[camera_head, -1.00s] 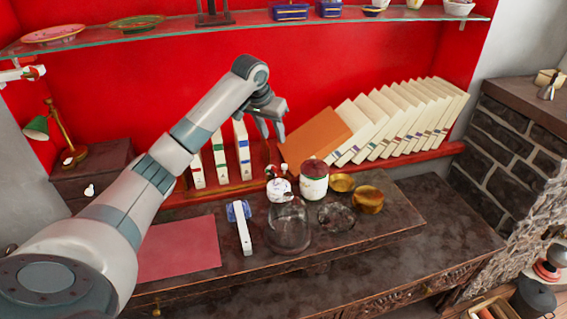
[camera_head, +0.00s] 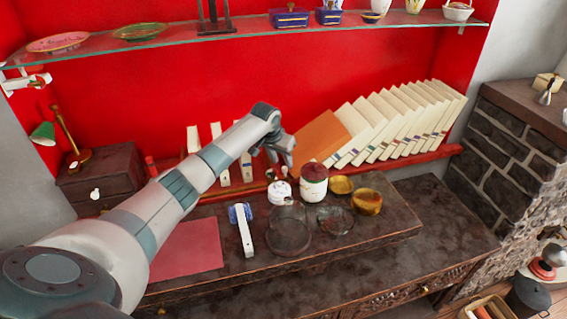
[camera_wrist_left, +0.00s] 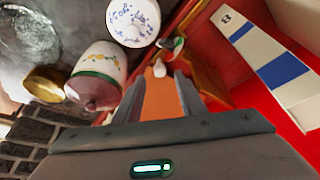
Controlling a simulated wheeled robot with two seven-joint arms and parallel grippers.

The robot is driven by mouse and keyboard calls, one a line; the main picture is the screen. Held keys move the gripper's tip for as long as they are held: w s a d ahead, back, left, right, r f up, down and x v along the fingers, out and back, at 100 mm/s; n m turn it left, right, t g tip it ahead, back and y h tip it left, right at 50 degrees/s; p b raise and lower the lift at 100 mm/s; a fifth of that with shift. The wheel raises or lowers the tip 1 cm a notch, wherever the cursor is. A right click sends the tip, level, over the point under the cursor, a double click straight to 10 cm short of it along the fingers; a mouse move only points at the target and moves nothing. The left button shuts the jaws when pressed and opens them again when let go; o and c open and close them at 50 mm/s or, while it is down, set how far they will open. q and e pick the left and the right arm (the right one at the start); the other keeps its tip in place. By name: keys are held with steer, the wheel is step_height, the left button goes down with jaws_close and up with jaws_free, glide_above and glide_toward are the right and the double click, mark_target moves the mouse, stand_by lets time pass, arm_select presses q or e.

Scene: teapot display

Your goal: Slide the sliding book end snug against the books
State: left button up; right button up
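A row of cream books (camera_head: 400,118) leans to the left on the red ledge at the back right. An orange slab (camera_head: 320,137) leans at the row's left end; I cannot tell whether it is the sliding book end or a book. My left gripper (camera_head: 281,160) points down just left of the slab, its fingers apart. In the left wrist view, the gripper (camera_wrist_left: 159,98) is open, with an orange surface (camera_wrist_left: 161,101) visible between its fingers. Contact cannot be made out. My right gripper is not in view.
Striped white books (camera_head: 246,167) stand left of my gripper. A white jar (camera_head: 279,192), a dark-lidded canister (camera_head: 314,184), brass bowls (camera_head: 367,202) and glass dishes (camera_head: 289,236) stand in front. A glass shelf (camera_head: 240,31) runs above.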

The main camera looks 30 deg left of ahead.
mark_target(285, 168)
arm_select(q)
steer(key=shift+x, duration=1.95)
jaws_close()
